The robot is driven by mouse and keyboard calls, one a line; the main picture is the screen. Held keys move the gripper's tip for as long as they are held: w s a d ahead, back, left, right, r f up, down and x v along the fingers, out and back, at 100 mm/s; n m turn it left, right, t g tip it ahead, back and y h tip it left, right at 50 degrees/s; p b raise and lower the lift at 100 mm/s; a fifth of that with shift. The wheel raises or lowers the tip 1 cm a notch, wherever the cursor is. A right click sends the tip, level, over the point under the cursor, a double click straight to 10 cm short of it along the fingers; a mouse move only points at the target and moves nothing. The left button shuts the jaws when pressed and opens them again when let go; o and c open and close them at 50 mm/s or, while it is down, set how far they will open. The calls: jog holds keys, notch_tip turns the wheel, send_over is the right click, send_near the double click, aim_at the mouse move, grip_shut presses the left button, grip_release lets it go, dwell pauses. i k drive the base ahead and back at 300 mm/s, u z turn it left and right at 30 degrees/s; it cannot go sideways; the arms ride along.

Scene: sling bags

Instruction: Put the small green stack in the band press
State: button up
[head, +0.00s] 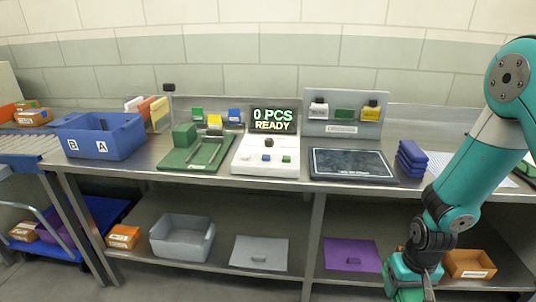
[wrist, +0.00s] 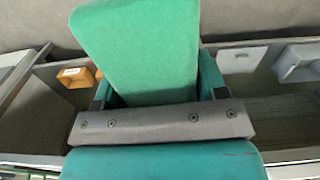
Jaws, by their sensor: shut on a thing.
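My gripper (head: 427,287) is low at the right in the head view, in front of the lower shelf, with its tips near the bottom edge. In the wrist view a green cloth-like block, the small green stack (wrist: 140,50), is held between the jaws, and part of it is hidden by the gripper's grey bar. The band press appears to be the green-based device (head: 190,160) on the bench left of centre. It has metal rails and a green block (head: 185,134) at its back left corner.
The counting display (head: 272,120) reads "0 PCS READY". A dark pad (head: 350,164) and a blue stack (head: 411,158) are to its right. A blue bin (head: 100,137) stands at left. The lower shelf holds a grey bin (head: 182,238) and orange boxes, including one (head: 470,264) beside my gripper.

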aim_at(206, 153)
jog(key=u, duration=2.4)
jog(key=i, duration=1.9)
jog(key=z, duration=2.45)
